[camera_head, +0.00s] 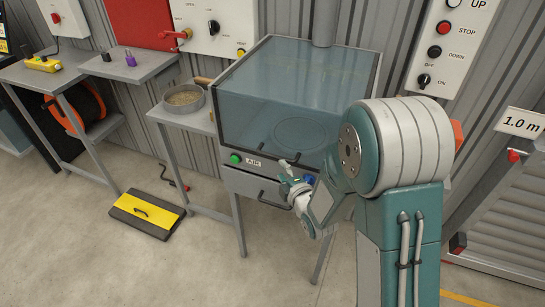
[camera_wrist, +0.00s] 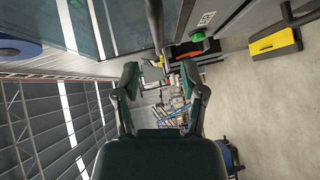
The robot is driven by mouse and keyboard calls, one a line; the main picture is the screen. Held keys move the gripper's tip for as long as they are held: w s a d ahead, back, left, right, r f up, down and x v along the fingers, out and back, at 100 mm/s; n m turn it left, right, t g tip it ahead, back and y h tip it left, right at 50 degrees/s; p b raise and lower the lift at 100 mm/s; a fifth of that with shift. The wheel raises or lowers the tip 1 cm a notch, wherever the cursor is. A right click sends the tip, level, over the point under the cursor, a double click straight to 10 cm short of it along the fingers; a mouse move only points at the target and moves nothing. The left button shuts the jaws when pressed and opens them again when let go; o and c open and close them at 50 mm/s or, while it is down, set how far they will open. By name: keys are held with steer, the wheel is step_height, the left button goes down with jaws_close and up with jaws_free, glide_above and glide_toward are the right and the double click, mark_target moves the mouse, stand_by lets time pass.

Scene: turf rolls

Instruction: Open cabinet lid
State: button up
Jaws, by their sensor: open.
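The cabinet is a grey metal box with a tinted, see-through lid (camera_head: 295,80); the lid looks shut. A round plate shows dimly inside. A dark handle bar (camera_wrist: 154,22) shows in the wrist view, beyond and just left of the gap between my fingertips. My gripper (camera_head: 287,168) is at the lower front edge of the lid, partly in front of it. In the wrist view my gripper (camera_wrist: 162,78) is open, with nothing between its two fingers. In the head view my arm hides the cabinet's right front.
A green button (camera_head: 235,159) and a blue button (camera_head: 309,180) sit on the cabinet front, above a drawer handle (camera_head: 271,199). A side table holds a round pan (camera_head: 184,97). A yellow and black box (camera_head: 147,213) lies on the floor. The floor ahead of the cabinet is clear.

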mark_target(273, 155)
steer(key=x, duration=0.7)
steer(key=shift+w+f, duration=0.1)
steer(key=shift+w, duration=0.2)
jaws_close()
